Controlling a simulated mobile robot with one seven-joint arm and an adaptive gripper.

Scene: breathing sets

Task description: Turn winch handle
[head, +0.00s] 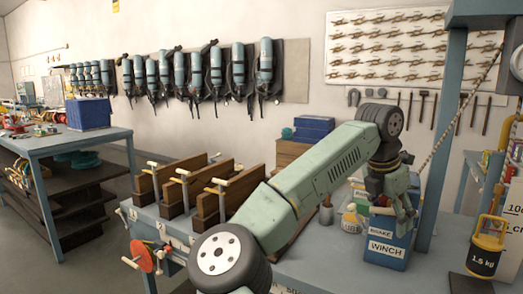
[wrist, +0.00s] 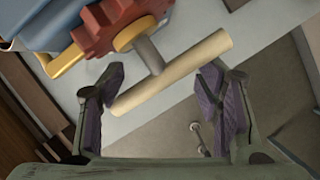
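In the wrist view, a pale wooden bar handle (wrist: 190,68) sits on a grey stem in front of a red toothed wheel (wrist: 100,35) with a yellow hub. My gripper (wrist: 162,76) is open, its purple-padded fingers apart on either side of the bar. The bar lies slantwise across the gap, near the fingertips; I cannot tell whether either finger touches it. In the head view, my gripper (head: 393,212) is above and in front of a blue box (head: 387,248) labelled BRAKE and WINCH. The bar handle is not clear there, behind my arm and gripper.
A blue post (head: 440,130) with a rope stands right of my gripper. A yellow-topped 1.5 kg weight (head: 486,250) hangs at right.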

